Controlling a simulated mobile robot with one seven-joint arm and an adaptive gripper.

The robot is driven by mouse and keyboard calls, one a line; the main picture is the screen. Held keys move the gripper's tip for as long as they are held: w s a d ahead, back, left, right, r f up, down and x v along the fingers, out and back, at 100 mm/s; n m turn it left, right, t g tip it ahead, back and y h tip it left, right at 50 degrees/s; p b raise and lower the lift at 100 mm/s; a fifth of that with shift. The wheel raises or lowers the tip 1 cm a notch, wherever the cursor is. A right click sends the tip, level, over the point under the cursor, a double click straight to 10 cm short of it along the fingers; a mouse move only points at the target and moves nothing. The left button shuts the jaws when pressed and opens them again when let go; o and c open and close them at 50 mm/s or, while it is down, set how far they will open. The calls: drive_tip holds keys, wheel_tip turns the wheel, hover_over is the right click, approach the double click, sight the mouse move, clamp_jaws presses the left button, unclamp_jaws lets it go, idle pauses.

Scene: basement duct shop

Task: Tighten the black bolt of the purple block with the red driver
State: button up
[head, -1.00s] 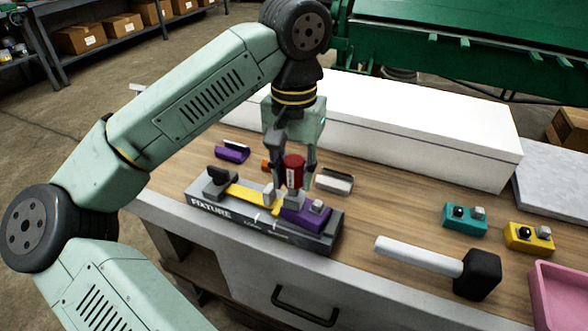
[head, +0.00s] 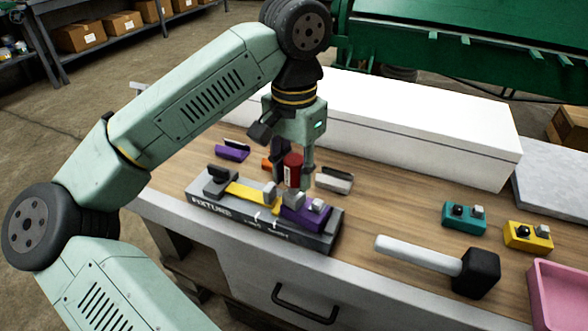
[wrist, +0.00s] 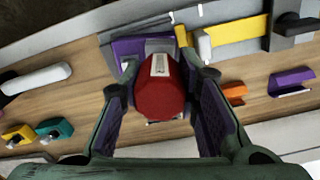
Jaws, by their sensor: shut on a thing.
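My gripper (head: 292,170) is shut on the red driver (head: 292,171), which stands roughly upright just above or at the purple block. The driver's red handle (wrist: 160,92) fills the middle of the wrist view between the two fingers. The purple block (head: 304,214) sits at the right end of the grey fixture (head: 206,209), with a grey piece on top. It also shows in the wrist view (wrist: 126,50), partly behind the driver. The black bolt is hidden, and I cannot tell whether the driver tip touches it.
A yellow bar and black clamp (head: 220,172) are on the fixture. A purple part (head: 232,153) and a grey-white part (head: 335,180) lie behind it. Teal (head: 463,218) and yellow (head: 528,236) blocks, a mallet (head: 480,272) and a pink tray (head: 555,300) are right. A white box (head: 420,125) bounds the back.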

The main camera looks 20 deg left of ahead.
sight(294, 159)
drive_tip(key=shift+n, duration=0.5)
drive_tip(key=shift+r, duration=0.1)
drive_tip(key=shift+r+p, duration=1.8)
drive_tip(key=shift+r, duration=0.65)
